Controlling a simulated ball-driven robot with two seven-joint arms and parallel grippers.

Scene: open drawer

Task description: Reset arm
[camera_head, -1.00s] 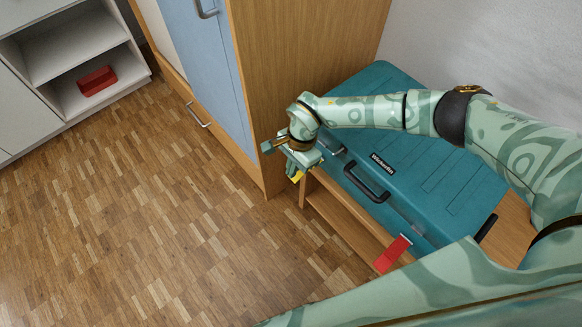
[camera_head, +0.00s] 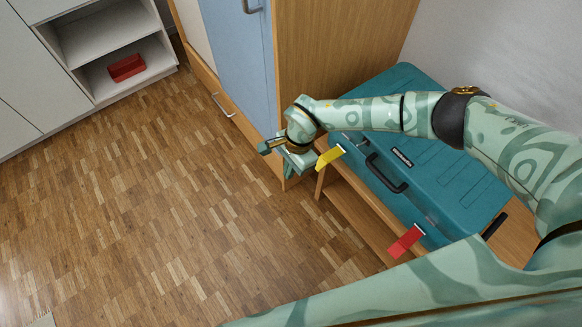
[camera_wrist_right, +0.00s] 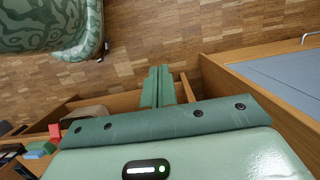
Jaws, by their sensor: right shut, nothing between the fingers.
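My right gripper (camera_head: 290,168) hangs at the front corner of the wooden cabinet (camera_head: 330,50), left of the teal case. Its fingers are shut and empty. They also show shut together in the right wrist view (camera_wrist_right: 158,86), pointing toward the wooden edge and the floor. My right arm reaches in from the right, above the teal case (camera_head: 440,180). My left gripper is in neither view.
A red box (camera_head: 127,68) sits on a white shelf (camera_head: 105,35). The parquet floor (camera_head: 120,200) is clear.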

